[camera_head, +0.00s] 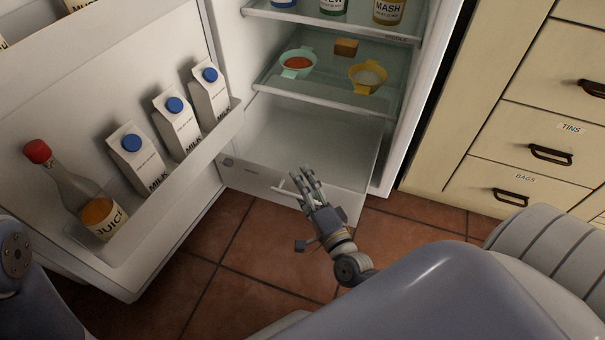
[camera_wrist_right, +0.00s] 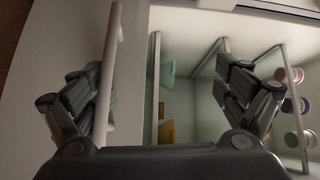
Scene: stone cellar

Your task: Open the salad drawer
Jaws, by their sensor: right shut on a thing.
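The salad drawer (camera_head: 262,186) is at the bottom of the open fridge in the head view. Its pale front stands out past the shelf above, and the white inside that shows looks empty. My right gripper (camera_head: 303,184) is at the drawer front, shut on the white bar handle (camera_head: 287,190). In the right wrist view the handle (camera_wrist_right: 114,60) runs upright by the left finger of my right gripper (camera_wrist_right: 165,95). The fingers hide part of the handle. My left gripper is not in view.
The fridge door (camera_head: 110,60) stands open at left, holding a juice bottle (camera_head: 75,190) and several milk cartons. Cream cabinets (camera_head: 545,120) stand at right. The tiled floor (camera_head: 225,265) before the drawer looks clear.

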